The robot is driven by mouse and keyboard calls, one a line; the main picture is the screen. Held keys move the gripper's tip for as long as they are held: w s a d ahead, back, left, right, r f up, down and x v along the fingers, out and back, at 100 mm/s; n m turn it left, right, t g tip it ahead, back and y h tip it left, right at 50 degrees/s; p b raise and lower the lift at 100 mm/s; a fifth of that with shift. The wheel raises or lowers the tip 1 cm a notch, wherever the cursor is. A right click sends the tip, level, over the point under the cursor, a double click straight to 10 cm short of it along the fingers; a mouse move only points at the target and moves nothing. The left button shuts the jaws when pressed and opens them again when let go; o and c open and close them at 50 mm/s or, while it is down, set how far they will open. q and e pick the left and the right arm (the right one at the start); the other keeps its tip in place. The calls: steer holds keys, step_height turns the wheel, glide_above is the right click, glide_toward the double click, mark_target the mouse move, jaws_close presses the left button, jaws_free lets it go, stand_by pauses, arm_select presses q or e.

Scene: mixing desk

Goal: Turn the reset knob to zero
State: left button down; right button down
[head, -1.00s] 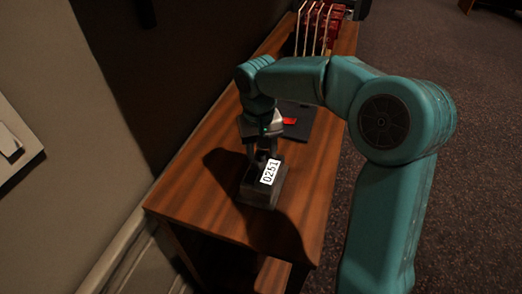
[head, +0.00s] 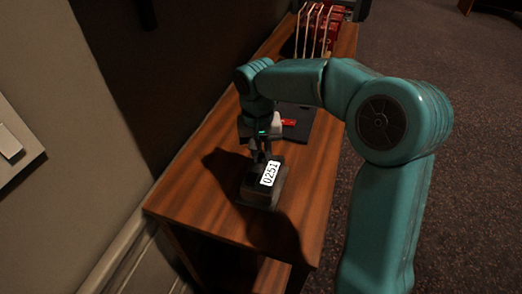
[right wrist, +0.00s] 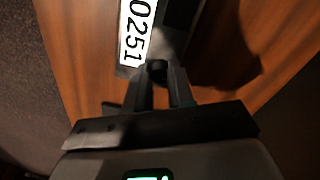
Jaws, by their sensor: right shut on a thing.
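A small dark counter box (head: 262,194) stands on the wooden desk, its white display (head: 270,173) reading 0251. The display also shows in the right wrist view (right wrist: 136,32). My right gripper (head: 260,158) reaches down from above to the box's far side. In the right wrist view its fingers (right wrist: 160,82) are closed around a small dark knob (right wrist: 157,68) at the box's edge. The knob is mostly hidden by the fingers. My left gripper is not in view.
The wooden desk (head: 215,215) runs away along the wall. Behind the box lie a dark flat pad (head: 318,127) with a red item (head: 289,122) and a rack (head: 318,32) holding red things. Bare desk lies left and in front of the box.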

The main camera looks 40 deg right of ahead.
steer(key=m, duration=0.5)
steer(key=shift+w+d, duration=0.1)
steer(key=m, duration=0.5)
steer(key=shift+m, duration=0.4)
steer(key=m, duration=0.5)
steer(key=shift+d+y, duration=0.1)
steer(key=shift+y, duration=0.2)
steer(key=shift+m, duration=2.4)
